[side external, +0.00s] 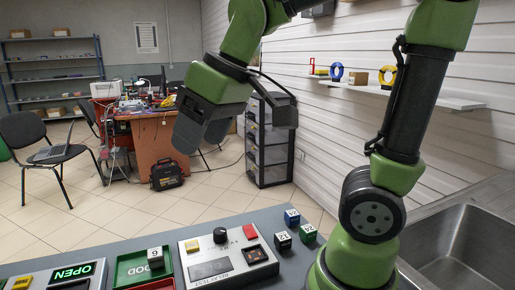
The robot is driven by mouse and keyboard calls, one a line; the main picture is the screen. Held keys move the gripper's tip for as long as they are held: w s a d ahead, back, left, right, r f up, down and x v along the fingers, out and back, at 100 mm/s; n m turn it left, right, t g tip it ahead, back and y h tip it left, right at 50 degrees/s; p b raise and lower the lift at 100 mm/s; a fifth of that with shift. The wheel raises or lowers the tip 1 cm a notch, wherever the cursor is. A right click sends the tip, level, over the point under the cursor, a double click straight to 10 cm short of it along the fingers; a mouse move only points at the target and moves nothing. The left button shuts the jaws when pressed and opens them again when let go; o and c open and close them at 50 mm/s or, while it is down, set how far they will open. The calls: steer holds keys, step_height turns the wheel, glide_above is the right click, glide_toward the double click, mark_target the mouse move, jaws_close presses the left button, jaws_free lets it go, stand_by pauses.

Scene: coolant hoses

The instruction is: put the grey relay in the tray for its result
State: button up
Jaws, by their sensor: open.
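A small grey-white cube with a 6 on it (155,254), which looks like the grey relay, sits at the green tray (126,270). It appears to be within the tray's rim, towards its right side; its base is hard to make out. The grey tester (208,270) stands just right of the tray, with a black knob, a red button and a dark socket (256,255). My gripper (187,138) is raised well above the bench, above and beyond the tray and tester. It is open, with nothing seen in it; its far finger is partly hidden.
A blue cube (291,217), a dark green cube (282,240) and a green cube (308,232) stand right of the tester, near my base. A lit OPEN sign (73,272) is left of the tray. A red edge (160,284) shows at the bottom. A sink (460,250) is at right.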

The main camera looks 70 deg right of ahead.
steer(key=s+f+m+t, duration=0.1)
steer(key=s+m+t, duration=0.1)
steer(key=s, duration=0.6)
steer(key=shift+s+a+m+y, duration=0.3)
steer(key=shift+s+m, duration=0.1)
steer(key=shift+m, duration=0.5)
